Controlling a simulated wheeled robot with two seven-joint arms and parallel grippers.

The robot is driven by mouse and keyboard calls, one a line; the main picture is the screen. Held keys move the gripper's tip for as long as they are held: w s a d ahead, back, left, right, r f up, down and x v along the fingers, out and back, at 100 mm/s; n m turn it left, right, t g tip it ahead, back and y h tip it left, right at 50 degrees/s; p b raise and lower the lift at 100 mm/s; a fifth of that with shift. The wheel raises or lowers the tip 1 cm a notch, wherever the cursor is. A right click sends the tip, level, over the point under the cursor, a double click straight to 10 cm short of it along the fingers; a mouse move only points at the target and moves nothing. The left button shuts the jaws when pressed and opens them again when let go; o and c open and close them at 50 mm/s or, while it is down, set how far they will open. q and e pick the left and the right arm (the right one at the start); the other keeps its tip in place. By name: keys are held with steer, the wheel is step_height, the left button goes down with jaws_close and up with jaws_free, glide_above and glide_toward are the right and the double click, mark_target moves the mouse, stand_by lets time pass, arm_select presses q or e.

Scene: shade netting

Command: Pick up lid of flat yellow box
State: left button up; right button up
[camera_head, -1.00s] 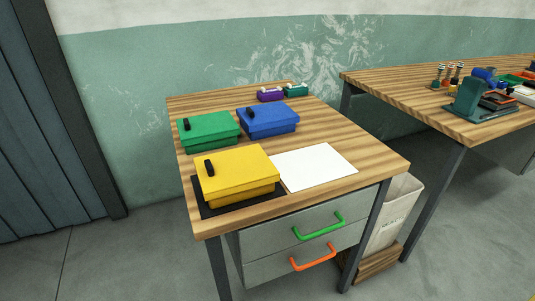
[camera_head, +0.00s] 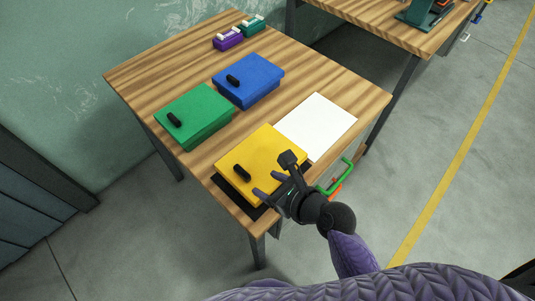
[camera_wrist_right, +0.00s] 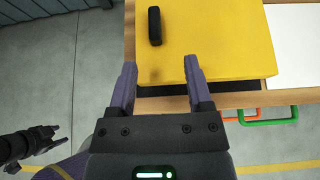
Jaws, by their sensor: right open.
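The flat yellow box (camera_head: 268,160) sits on a black mat (camera_head: 232,196) at the near edge of the wooden table. Its lid (camera_wrist_right: 220,40) is on and carries a black bar handle (camera_head: 242,173), seen in the right wrist view (camera_wrist_right: 154,26). My right gripper (camera_head: 268,184) is open and empty over the near edge of the box. In the right wrist view its fingers (camera_wrist_right: 161,64) are apart, with the handle ahead between them. What seems to be my left gripper (camera_wrist_right: 48,138) shows small at the lower left; its jaws are unclear.
A green box (camera_head: 192,118) and a blue box (camera_head: 250,82) stand behind the yellow one. A white sheet (camera_head: 318,124) lies to its right. Small purple (camera_head: 228,40) and teal (camera_head: 253,25) boxes are at the back. A green drawer handle (camera_head: 335,180) juts below the front edge.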

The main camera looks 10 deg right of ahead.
mark_target(243, 172)
steer(key=b+x, duration=0.1)
steer(key=x, duration=0.3)
steer(key=b+x, duration=0.2)
steer(key=x, duration=0.3)
steer(key=shift+s+a+r, duration=0.1)
steer(key=shift+a+r, duration=0.15)
steer(key=shift+a, duration=0.2)
steer(key=shift+c, duration=1.1)
steer(key=c, duration=0.5)
jaws_close()
